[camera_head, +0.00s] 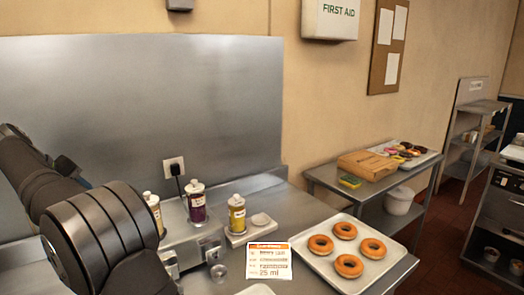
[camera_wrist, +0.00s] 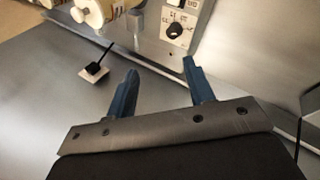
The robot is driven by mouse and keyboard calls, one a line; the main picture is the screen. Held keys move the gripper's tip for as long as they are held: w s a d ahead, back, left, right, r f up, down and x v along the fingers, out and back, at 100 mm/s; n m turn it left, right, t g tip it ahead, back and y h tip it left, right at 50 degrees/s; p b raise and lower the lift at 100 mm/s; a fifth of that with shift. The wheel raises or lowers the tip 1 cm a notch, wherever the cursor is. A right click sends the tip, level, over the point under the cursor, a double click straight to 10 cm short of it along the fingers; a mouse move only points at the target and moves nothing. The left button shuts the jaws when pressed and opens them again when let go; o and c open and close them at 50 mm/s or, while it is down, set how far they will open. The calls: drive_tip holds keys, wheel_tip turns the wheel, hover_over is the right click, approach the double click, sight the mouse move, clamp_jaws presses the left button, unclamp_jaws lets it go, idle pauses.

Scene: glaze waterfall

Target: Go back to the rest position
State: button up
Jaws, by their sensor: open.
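My gripper (camera_wrist: 157,86) shows in the wrist view with two blue fingers spread apart and nothing between them. It points toward the control panel (camera_wrist: 178,22) with a dark knob, over a bare grey surface. In the head view my arm comes in from the left and hides part of the counter; my gripper is not seen there. Three bottles stand in a row: a partly hidden one (camera_head: 153,208) at the left, a purple one (camera_head: 197,203) in the middle and a yellow one (camera_head: 237,214) at the right.
A tray (camera_head: 319,267) with several glazeless ring doughnuts lies at the right of the counter. A label card (camera_head: 269,261) reading 25 ml stands before the bottles. A metal backsplash (camera_head: 140,100) rises behind. A side table (camera_head: 330,178) with another doughnut tray stands farther right.

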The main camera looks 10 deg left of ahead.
drive_tip(key=s+d+f+n+t, duration=0.2)
drive_tip(key=s+f+n+t, duration=0.1)
drive_tip(key=n, duration=0.8)
drive_tip(key=shift+s+f+n+t, duration=0.35)
drive_tip(key=shift+f+n+t, duration=0.05)
drive_tip(key=shift+f+t, duration=0.4)
drive_tip(key=shift+d, duration=0.1)
